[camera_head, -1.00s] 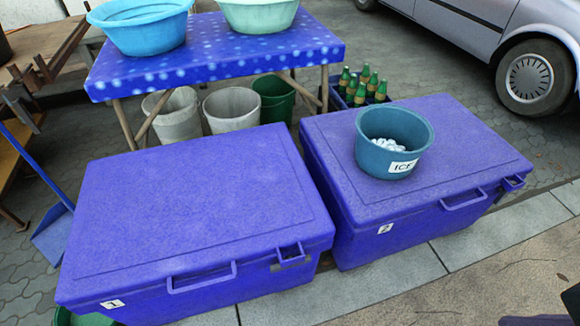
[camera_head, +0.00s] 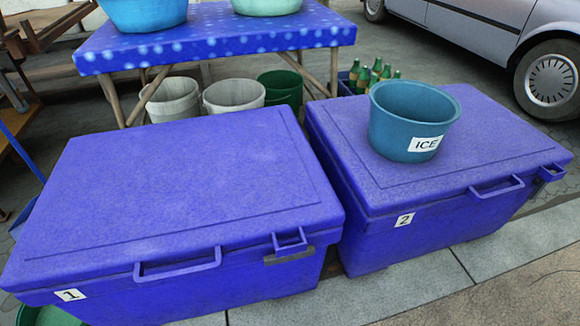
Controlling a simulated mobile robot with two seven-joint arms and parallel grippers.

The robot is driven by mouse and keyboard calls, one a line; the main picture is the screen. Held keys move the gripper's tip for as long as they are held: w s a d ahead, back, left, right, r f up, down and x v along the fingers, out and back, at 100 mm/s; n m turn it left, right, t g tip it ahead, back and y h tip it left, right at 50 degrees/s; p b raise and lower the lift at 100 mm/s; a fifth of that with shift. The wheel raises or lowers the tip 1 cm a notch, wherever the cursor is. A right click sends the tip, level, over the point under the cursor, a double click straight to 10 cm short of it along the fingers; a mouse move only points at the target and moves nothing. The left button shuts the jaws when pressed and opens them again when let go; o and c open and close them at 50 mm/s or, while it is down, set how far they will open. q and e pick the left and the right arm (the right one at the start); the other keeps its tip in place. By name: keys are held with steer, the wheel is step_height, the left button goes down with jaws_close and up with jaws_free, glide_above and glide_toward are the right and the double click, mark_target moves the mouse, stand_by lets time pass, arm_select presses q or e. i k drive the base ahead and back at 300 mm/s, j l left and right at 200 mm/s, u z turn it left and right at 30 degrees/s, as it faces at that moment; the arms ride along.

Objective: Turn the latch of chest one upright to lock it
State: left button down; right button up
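Chest one (camera_head: 180,190) is the blue-purple chest at the left, with a white "1" label (camera_head: 70,295) on its front left corner. Its lid looks closed. Its latch (camera_head: 289,245) is a small blue loop at the right of the front edge, with a darker piece just below it. The latch seems tipped outward, but I cannot tell its exact angle. A wide handle (camera_head: 178,267) sits left of the latch. Neither of my grippers shows in the head view.
Chest two (camera_head: 480,140) stands to the right, carrying a teal ICE bucket (camera_head: 405,125). A spotted blue table (camera_head: 210,45) with basins stands behind, buckets (camera_head: 235,95) beneath it. Green bottles (camera_head: 370,75) and a car (camera_head: 490,40) are farther back. Pavement (camera_head: 400,290) in front is clear.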

mark_target(270, 260)
steer(key=k+l+u, duration=0.25)
steer(key=i+l+u, duration=0.25)
steer(key=l, duration=0.2)
steer(key=u, duration=0.6)
steer(key=j+z, duration=0.1)
steer(key=j, duration=0.15)
steer(key=z, duration=0.7)
steer(key=k+j+u, duration=0.65)
steer(key=j, duration=0.25)
